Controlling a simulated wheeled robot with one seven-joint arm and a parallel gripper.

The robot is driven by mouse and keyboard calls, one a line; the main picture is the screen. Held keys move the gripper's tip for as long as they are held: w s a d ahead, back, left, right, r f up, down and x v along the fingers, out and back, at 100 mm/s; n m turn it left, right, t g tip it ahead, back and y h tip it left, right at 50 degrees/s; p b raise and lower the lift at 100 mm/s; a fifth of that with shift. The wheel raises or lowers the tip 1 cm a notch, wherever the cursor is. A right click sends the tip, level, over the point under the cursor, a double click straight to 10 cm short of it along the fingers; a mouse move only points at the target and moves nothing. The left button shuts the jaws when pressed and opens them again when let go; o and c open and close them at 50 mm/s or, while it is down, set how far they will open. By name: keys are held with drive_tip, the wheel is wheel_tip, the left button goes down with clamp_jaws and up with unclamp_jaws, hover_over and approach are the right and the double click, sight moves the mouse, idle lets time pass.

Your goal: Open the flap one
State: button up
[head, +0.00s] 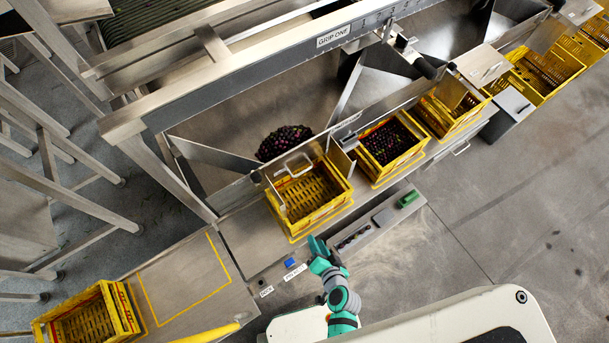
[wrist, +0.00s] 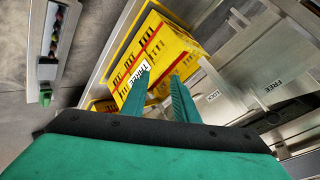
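Flap one seems to be the grey metal plate with a bar handle (head: 289,164) above the nearest yellow crate in the head view. A heap of dark fruit (head: 284,141) lies behind it in the chute, so it looks shut. The yellow crate (head: 305,195) under it looks empty; it also shows in the wrist view (wrist: 188,45). My gripper (head: 322,244) is in front of that crate, apart from the flap. In the wrist view my gripper (wrist: 158,85) has its two green fingers apart with nothing between them.
A second crate (head: 371,175) to the right holds dark fruit. A narrow tray (head: 374,224) with small items and a green object (head: 409,198) lies beside my gripper. Another yellow crate (head: 127,306) stands lower left. A yellow-outlined bench area (head: 187,277) is clear.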

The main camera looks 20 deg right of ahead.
drive_tip(key=w+d+m+t+y, duration=0.2)
drive_tip(key=w+d+m, duration=0.1)
drive_tip(key=w, duration=0.5)
drive_tip(key=m+t+y, duration=0.2)
drive_tip(key=t, duration=0.1)
approach(301, 163)
drive_tip(key=w+a, duration=0.1)
drive_tip(key=w+a+f, duration=0.1)
drive_tip(key=w+a, duration=0.1)
drive_tip(key=shift+w+f, duration=0.25)
drive_tip(key=shift+w, duration=0.1)
clamp_jaws()
